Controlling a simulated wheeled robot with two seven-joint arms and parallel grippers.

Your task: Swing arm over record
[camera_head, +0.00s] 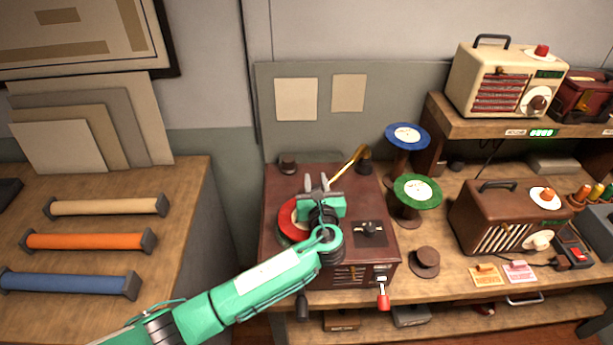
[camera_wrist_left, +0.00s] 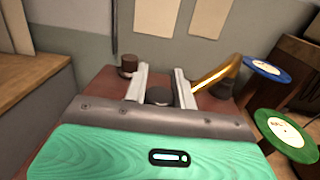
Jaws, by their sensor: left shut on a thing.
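The brown record player (camera_head: 275,250) stands on the wooden bench, with a red record (camera_head: 288,218) on its top, partly covered by my gripper. The gold tone arm (camera_head: 350,165) runs from a dark pivot at the back right down towards my left gripper (camera_head: 317,181). That gripper is over the record player, with its fingers shut on what seems to be the arm's dark end. In the left wrist view a dark rounded piece (camera_wrist_left: 159,96) sits between the fingers, and the gold arm (camera_wrist_left: 218,74) passes behind the right finger. My right gripper is out of view.
Blue (camera_head: 407,135) and green (camera_head: 416,190) discs sit on stands right of the player. A brown radio (camera_head: 510,215) stands farther right. A red-tipped lever (camera_head: 383,300) sticks out at the player's front. A dark knob (camera_head: 288,165) is at its back left.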

